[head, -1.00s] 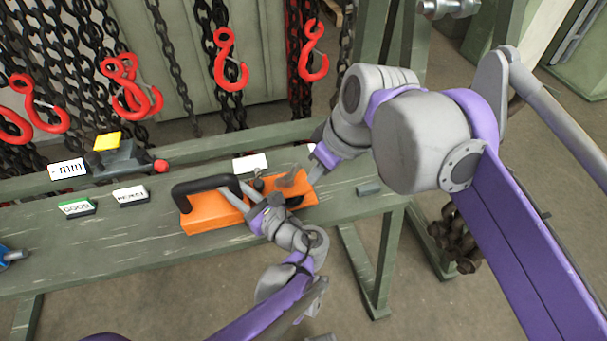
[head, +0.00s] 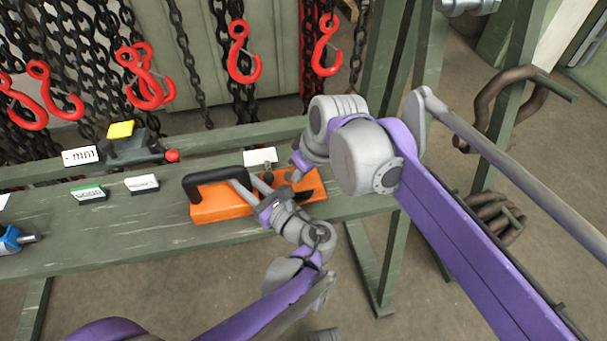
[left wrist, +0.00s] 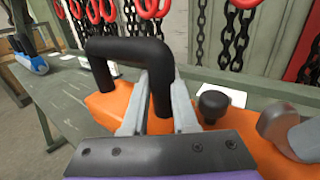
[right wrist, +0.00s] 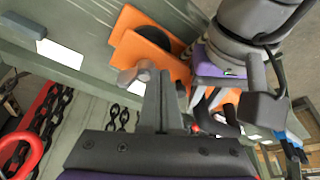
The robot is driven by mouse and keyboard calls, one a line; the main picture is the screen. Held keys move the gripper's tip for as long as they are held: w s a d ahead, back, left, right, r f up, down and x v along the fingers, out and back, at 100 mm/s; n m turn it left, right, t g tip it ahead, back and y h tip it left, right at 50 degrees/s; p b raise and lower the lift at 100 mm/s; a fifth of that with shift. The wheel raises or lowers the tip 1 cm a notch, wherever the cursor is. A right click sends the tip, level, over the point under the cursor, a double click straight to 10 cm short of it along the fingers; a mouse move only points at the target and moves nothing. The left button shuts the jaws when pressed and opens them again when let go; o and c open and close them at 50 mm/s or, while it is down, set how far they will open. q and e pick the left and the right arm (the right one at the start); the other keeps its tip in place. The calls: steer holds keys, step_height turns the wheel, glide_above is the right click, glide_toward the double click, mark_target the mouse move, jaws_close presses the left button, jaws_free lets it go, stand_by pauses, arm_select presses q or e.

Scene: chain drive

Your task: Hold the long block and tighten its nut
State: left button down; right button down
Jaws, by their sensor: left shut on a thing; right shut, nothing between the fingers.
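The long orange block (head: 228,212) lies on the green bench, with a black arched handle (head: 204,183) at its left part. My left gripper (head: 250,190) is shut on the handle's near post, which shows between its fingers in the left wrist view (left wrist: 159,108). A grey-brown wing-shaped nut (left wrist: 280,125) sits on the block beyond a small black knob (left wrist: 212,106). The nut also shows in the right wrist view (right wrist: 135,76).
Red hooks (head: 243,55) and chains hang behind the bench. Small label cards (head: 141,184) and a grey clamp-like tool with a yellow top (head: 121,130) stand left of the block. A blue tool (head: 12,240) lies at far left. The bench (head: 120,240) is clear in front.

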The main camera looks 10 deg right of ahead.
stand_by(0.3)
steer(key=shift+a+m+h, duration=0.15)
steer(key=shift+m+h, duration=0.15)
steer(key=shift+m, duration=0.5)
steer(key=shift+a+m+h, duration=0.15)
steer(key=shift+m+h, duration=0.15)
steer(key=shift+m, duration=0.4)
steer(key=shift+w+a+m, duration=0.1)
steer(key=shift+a+m, duration=0.15)
steer(key=shift+m, duration=0.05)
